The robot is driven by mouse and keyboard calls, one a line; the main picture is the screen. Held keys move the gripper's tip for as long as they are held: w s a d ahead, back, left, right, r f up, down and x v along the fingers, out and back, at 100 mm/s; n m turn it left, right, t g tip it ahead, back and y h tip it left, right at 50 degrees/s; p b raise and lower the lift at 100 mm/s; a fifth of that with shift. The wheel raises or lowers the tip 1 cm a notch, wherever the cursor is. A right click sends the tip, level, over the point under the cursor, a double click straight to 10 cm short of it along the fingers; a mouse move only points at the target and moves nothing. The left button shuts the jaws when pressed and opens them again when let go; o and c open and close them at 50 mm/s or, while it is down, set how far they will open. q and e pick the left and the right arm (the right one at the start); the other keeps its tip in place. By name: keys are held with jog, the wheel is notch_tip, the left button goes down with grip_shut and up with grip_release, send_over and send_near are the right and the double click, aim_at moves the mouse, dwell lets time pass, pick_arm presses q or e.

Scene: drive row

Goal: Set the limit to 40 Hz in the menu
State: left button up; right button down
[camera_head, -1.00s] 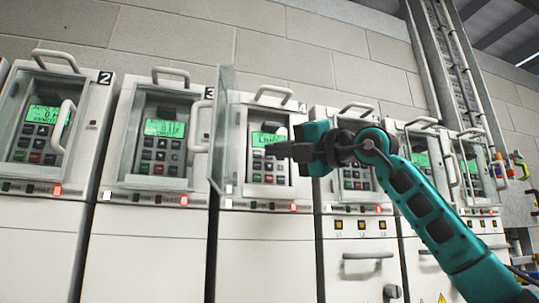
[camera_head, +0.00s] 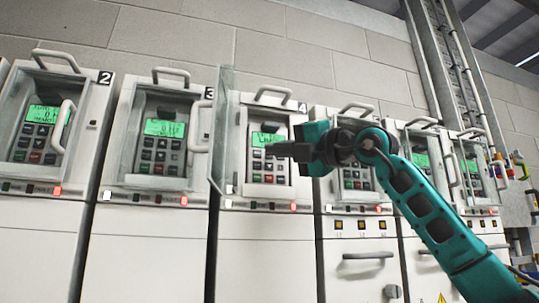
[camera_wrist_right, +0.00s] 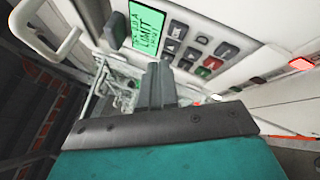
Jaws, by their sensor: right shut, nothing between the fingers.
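Drive unit 4 (camera_head: 292,110) has its clear door (camera_head: 222,130) swung open to the left. Its lit green display (camera_head: 264,139) sits above a keypad (camera_head: 262,166) with grey, red and green keys. In the right wrist view the display (camera_wrist_right: 146,27) shows the word LIMIT, with other text too small to read surely. My right gripper (camera_head: 272,149) is shut and empty, in front of the keypad and partly hiding it. In the right wrist view its fingertips (camera_wrist_right: 155,72) lie beside the keys; I cannot tell if they touch one. My left gripper is not in view.
Drives 2 (camera_head: 104,78) and 3 (camera_head: 209,92) stand to the left with similar lit displays. More drives stand to the right, partly behind my right arm. Handles (camera_head: 273,91) stick out above the panels. The open door stands close to the left of my gripper.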

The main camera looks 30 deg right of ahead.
jog(key=shift+w, duration=0.1)
jog(key=shift+w, duration=0.35)
jog(key=shift+w+d+p, duration=0.15)
jog(key=shift+w+p, duration=0.15)
jog(key=shift+p, duration=0.05)
dwell(0.8)
dwell(0.3)
jog(key=shift+s+f+b, duration=0.1)
jog(key=shift+s+b, duration=0.3)
jog(key=shift+s, duration=0.35)
jog(key=shift+w, duration=0.15)
jog(key=shift+w, duration=0.25)
